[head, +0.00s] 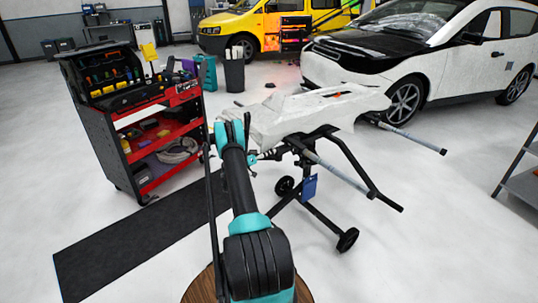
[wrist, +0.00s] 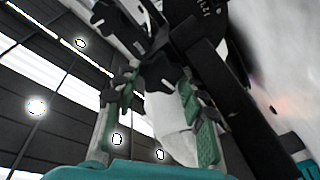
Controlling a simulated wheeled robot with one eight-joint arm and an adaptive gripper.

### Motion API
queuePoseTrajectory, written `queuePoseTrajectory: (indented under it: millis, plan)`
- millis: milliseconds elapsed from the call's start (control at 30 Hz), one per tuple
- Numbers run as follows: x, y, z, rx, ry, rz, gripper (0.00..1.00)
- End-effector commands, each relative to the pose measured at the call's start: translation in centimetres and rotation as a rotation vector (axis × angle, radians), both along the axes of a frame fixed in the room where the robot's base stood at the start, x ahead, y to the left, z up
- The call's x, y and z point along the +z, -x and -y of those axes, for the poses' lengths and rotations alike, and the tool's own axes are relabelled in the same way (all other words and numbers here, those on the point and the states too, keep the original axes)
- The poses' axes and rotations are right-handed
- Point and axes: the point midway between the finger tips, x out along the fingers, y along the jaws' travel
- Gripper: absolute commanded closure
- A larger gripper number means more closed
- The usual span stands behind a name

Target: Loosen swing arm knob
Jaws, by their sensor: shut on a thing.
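A black lobed knob (wrist: 160,72) shows in the wrist view between the fingertips of my gripper (wrist: 155,92). The green-padded fingers stand either side of it and are shut on it. Dark frame parts of the stand surround it, and a black bar (wrist: 212,85) runs close along the right finger. In the head view, the wheeled black stand (head: 325,218) carries a white bumper-like panel (head: 315,112). My arm reaches to the stand's left side. The knob and the fingertips are too hidden there to make out.
A red and black tool cart (head: 118,150) stands left, beside a dark floor mat (head: 110,250). A white car (head: 420,55) and a yellow van (head: 240,25) are at the back.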

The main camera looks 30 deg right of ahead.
Motion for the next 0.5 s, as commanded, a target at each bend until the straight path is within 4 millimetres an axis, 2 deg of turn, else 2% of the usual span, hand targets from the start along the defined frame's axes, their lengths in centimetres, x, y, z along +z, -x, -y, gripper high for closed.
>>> queuePoseTrajectory:
  millis: [467, 500]
  plan:
    - [-0.03, 0.07, -0.04, -0.001, 0.001, -0.015, 0.88]
    - [-0.03, 0.07, -0.04, -0.001, 0.001, -0.015, 0.54]
